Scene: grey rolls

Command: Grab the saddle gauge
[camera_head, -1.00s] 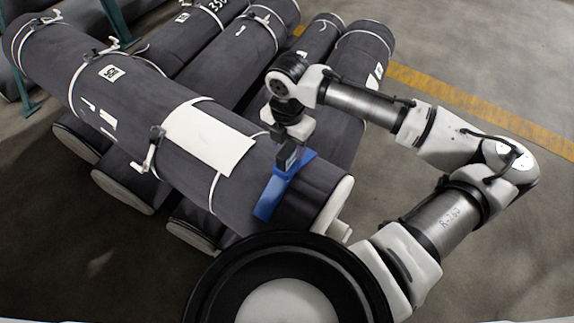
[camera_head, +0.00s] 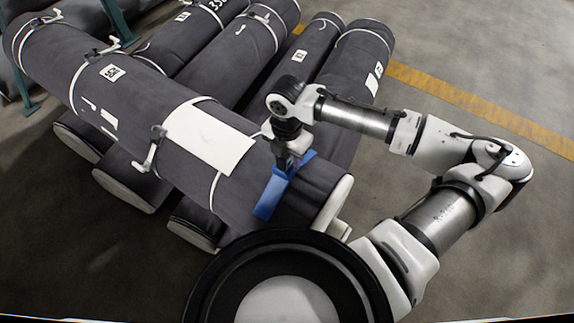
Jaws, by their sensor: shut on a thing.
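The saddle gauge (camera_head: 268,198) is a blue curved band lying across the top of the front grey roll (camera_head: 240,180), near that roll's right end. My gripper (camera_head: 284,171) points down onto the middle of the gauge from above and is shut on it. The gauge still sits against the roll, with its lower arm running down the near side. The fingertips and the gripped part are small and partly hidden by the gripper body.
Several more grey rolls (camera_head: 310,55) lie beneath and behind the front roll, tied with white straps. A white sheet (camera_head: 210,138) and a strap buckle (camera_head: 152,150) lie left of the gauge. Open floor (camera_head: 480,200) with a yellow line (camera_head: 470,97) is to the right.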

